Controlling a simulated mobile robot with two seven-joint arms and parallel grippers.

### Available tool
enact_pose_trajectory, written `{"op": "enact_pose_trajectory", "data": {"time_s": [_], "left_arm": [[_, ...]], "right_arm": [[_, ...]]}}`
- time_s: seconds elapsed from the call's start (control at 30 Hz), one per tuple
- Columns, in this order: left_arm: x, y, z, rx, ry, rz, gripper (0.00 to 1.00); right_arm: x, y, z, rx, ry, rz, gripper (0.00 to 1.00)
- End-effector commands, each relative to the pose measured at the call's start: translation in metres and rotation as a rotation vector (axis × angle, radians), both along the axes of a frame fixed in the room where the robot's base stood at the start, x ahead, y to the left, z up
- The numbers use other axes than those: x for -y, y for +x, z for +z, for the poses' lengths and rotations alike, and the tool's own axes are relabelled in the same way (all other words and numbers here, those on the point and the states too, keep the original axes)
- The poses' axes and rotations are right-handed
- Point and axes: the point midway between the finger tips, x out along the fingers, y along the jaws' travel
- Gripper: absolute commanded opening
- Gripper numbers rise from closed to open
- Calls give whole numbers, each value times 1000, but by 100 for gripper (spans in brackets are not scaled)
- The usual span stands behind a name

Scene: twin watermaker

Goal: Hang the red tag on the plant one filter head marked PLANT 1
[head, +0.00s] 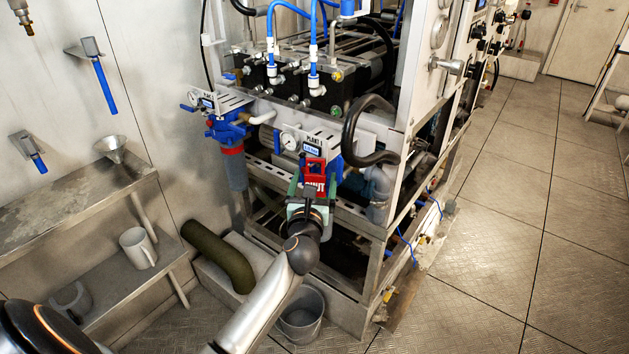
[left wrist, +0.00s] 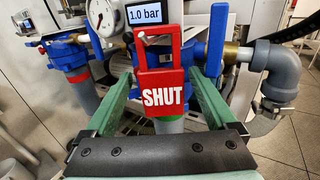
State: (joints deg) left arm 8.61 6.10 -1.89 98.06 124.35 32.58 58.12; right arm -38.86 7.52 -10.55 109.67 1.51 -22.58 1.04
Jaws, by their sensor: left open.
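The red tag (head: 313,172), lettered SHUT, hangs upright in front of the blue plant one filter head (head: 335,170), below the plate marked PLANT 1 (head: 314,138). In the left wrist view the tag (left wrist: 163,88) has an open rectangular loop at its top, with a pale pin showing at the loop's left side. Whether the pin bears the tag is unclear. My left gripper (head: 313,188) is open, with its green fingers either side of the tag and a visible gap to it; the gripper also shows in the left wrist view (left wrist: 160,88). My right gripper is out of view.
A gauge (head: 289,141) and a 1.0 bar display (left wrist: 149,13) sit above the tag. A second blue filter head (head: 228,130) stands to the left. A grey pipe elbow (left wrist: 280,72) is close on the right. A bucket (head: 300,315) stands below; the right floor is clear.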

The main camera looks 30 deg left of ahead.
Motion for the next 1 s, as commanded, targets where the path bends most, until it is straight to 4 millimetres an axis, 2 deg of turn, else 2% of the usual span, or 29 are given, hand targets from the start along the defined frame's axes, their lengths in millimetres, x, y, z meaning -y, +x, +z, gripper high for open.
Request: {"op": "enact_pose_trajectory", "data": {"time_s": [0.13,0.27,0.7,0.83,1.0], "left_arm": [[3,-1,0,0,-1,-6,96],[9,-12,-1,0,-2,-8,96],[44,-91,-1,-1,-3,-2,96],[50,-105,-1,-1,-2,-1,96],[54,-113,0,0,-1,-1,96]], "right_arm": [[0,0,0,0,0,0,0],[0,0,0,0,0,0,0],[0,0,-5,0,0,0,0],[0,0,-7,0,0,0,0],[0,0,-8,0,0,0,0]]}}
